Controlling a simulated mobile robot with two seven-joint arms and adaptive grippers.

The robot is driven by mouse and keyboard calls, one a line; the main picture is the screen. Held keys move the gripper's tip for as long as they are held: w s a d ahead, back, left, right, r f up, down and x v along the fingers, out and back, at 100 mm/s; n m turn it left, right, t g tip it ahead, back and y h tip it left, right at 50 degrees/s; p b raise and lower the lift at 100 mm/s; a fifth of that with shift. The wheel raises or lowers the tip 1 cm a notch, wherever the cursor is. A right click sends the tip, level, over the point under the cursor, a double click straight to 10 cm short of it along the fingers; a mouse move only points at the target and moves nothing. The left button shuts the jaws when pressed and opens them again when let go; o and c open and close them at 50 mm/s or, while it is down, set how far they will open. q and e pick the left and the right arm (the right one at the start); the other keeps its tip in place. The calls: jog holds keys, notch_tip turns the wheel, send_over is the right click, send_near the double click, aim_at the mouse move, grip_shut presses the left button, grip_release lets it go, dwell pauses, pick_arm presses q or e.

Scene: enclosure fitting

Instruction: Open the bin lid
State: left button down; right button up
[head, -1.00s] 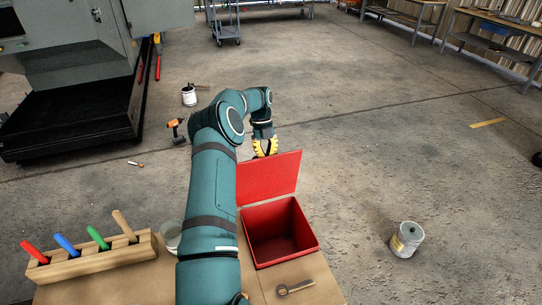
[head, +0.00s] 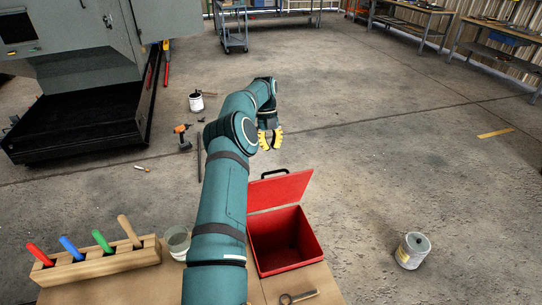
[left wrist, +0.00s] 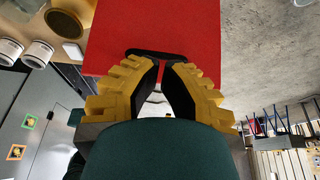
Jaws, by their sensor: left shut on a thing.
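The red bin (head: 285,262) stands at the front of the table. Its red lid (head: 281,192) is raised and leans back, leaving the inside in view. In the left wrist view the fingertips (left wrist: 160,66) point toward the handle (left wrist: 155,52) and the red lid (left wrist: 150,25). My right gripper is not in view.
On the table are a wooden rack (head: 100,262) with several coloured handles, a pale cup (head: 177,241) and a ring-ended metal tool (head: 298,297). A grey can (head: 411,251) stands on the floor at the right. A drill (head: 183,137) lies beyond. The floor behind the lid is open.

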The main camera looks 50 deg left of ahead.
pick_arm(q)
jog(key=shift+w+a+r, duration=0.1)
jog(key=shift+a+r, duration=0.15)
jog(key=shift+r, duration=0.3)
jog(key=c, duration=1.1)
grip_release()
jog(key=shift+r, duration=0.15)
jog(key=shift+o, duration=0.4)
jog(key=shift+r, duration=0.15)
jog(key=r+n+y+p, duration=0.2)
jog(key=n+p, duration=0.1)
jog(key=n, duration=1.5)
send_over(273, 189)
jog(key=s+d, duration=0.3)
jog(key=d, duration=0.1)
notch_tip(273, 189, down, 14)
jog(key=s+d, duration=0.1)
jog(key=d, duration=0.1)
jog(key=shift+t, duration=0.4)
jog(key=shift+o, duration=0.2)
grip_shut()
